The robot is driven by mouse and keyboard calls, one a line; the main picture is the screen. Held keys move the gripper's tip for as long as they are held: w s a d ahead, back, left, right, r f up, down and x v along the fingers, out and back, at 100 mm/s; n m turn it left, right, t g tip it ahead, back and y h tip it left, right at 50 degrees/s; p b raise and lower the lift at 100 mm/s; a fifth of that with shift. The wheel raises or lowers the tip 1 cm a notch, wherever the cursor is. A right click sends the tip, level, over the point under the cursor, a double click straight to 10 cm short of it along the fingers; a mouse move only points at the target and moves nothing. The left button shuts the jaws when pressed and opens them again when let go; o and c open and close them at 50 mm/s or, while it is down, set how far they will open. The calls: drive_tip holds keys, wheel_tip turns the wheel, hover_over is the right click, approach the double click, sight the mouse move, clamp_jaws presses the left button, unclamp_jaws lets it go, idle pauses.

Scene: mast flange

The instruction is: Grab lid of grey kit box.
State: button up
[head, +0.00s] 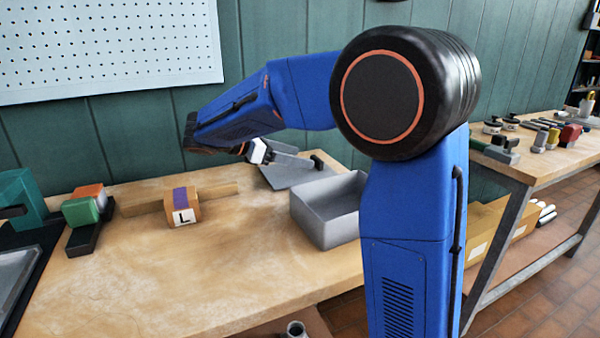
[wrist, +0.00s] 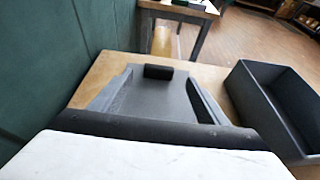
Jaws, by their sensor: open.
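A black handle (head: 318,161) stands up on the lid. My gripper (head: 303,157) is open and empty, above the lid, with its fingers pointing toward the handle. In the wrist view, the handle (wrist: 158,72) shows ahead, about midway across the gap between the fingertips of my gripper (wrist: 160,82). I cannot tell whether the fingers reach past it. The box (wrist: 285,100) stands to the right there.
A cardboard box marked L (head: 183,210) stands on the bench left of my gripper. Green and orange parts (head: 82,207) are further left. The green wall (head: 120,145) runs close behind the bench. A second bench (head: 545,165) with tools is at right.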

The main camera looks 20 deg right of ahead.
sight(314, 159)
drive_tip(key=shift+x, duration=2.65)
drive_tip(key=shift+w+r, duration=0.1)
drive_tip(key=c, duration=1.1)
